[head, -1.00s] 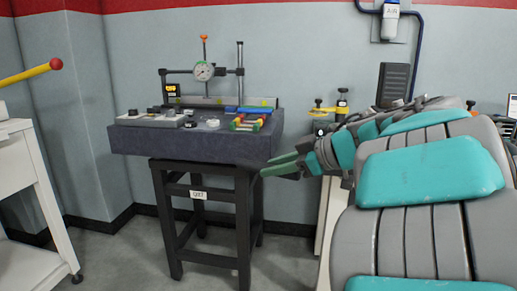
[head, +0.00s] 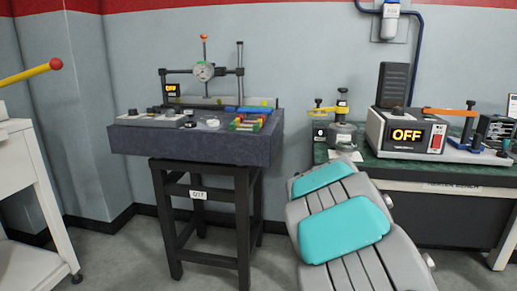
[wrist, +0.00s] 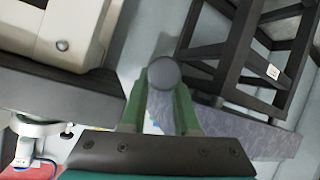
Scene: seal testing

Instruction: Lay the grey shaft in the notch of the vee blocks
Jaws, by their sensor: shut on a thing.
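My gripper (wrist: 162,92) shows only in the wrist view, its green fingers shut on the grey shaft (wrist: 164,72). The shaft appears nearly end-on as a dark round face between the fingertips, so its length is hidden. In the head view the gripper and shaft are out of sight. I cannot clearly make out the vee blocks; small fixtures stand on the dark granite plate (head: 190,142), including a long dark bar (head: 215,101) at its back. In the wrist view the plate's speckled edge (wrist: 235,122) lies beyond the fingers, apart from the shaft.
The plate rests on a black stand (head: 205,233). A dial gauge (head: 204,71) on posts rises above it, with coloured blocks (head: 248,122) at its right end. A green-topped bench (head: 440,172) with an "OFF" display box (head: 407,134) stands right. A white cart (head: 28,215) stands left.

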